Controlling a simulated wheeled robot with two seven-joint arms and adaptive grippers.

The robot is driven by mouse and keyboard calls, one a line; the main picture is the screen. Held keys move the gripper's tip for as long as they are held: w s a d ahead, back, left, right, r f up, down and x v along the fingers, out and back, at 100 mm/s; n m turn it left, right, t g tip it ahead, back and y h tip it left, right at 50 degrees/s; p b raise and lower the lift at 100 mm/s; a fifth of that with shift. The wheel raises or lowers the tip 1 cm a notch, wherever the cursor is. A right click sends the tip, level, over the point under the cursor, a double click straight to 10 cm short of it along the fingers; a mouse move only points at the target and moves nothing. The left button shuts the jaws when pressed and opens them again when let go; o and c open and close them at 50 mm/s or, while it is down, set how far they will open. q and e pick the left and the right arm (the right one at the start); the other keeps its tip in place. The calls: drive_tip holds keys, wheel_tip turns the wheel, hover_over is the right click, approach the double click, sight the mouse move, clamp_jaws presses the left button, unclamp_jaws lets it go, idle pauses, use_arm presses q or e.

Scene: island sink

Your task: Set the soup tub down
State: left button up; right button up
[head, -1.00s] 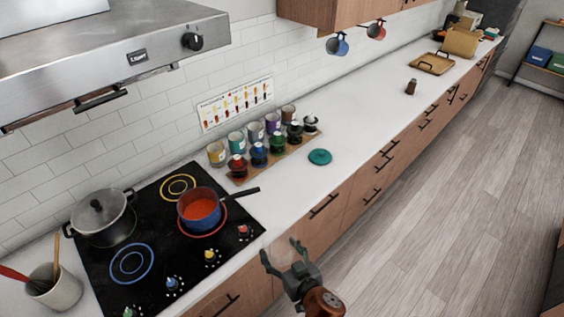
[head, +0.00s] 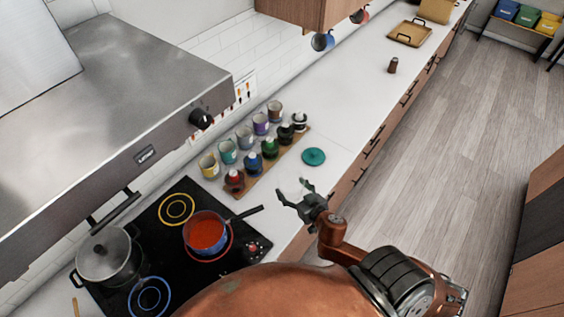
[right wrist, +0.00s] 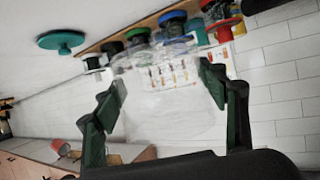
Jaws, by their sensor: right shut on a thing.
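My right gripper (head: 296,198) is shut on a clear, see-through soup tub (right wrist: 160,112). In the right wrist view the tub sits between the two dark green fingers (right wrist: 165,92), and a wall chart shows through it. In the head view the tub is too faint to make out. The gripper is at the front edge of the white counter (head: 345,100), to the right of the stove. A round teal lid (head: 313,157) lies on the counter just beyond it; it also shows in the right wrist view (right wrist: 62,40). My left gripper is not in view.
Several jars and bottles stand on a wooden board (head: 250,182) by the wall. A blue pan of red soup (head: 205,232) and a lidded pot (head: 105,255) are on the black stove (head: 172,235). A brown shaker (head: 393,65) stands farther along; the counter around it is clear.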

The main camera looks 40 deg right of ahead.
sight(294, 180)
drive_tip(key=shift+w+d, duration=0.25)
drive_tip(key=shift+d, duration=0.1)
drive_tip(key=w+d, duration=0.1)
drive_tip(key=w+d+f, duration=0.1)
drive_tip(key=w+d+p, duration=0.1)
drive_tip(key=shift+w+f, duration=0.35)
drive_tip(key=shift+f, duration=0.05)
drive_tip(key=w+d+f, duration=0.1)
drive_tip(key=w+f, duration=0.1)
drive_tip(key=w+d+f, duration=0.2)
drive_tip(key=f, duration=0.1)
drive_tip(key=w+d+f, duration=0.2)
drive_tip(key=shift+w+f, duration=0.2)
drive_tip(key=shift+w, duration=0.15)
drive_tip(key=shift+w+d+f+b, duration=0.15)
drive_tip(key=shift+w+f+b, duration=0.05)
drive_tip(key=shift+f+b, duration=0.15)
wheel_tip(294, 180, down, 2)
drive_tip(key=shift+f+b, duration=0.1)
drive_tip(key=shift+b, duration=0.25)
drive_tip(key=shift+f, duration=0.35)
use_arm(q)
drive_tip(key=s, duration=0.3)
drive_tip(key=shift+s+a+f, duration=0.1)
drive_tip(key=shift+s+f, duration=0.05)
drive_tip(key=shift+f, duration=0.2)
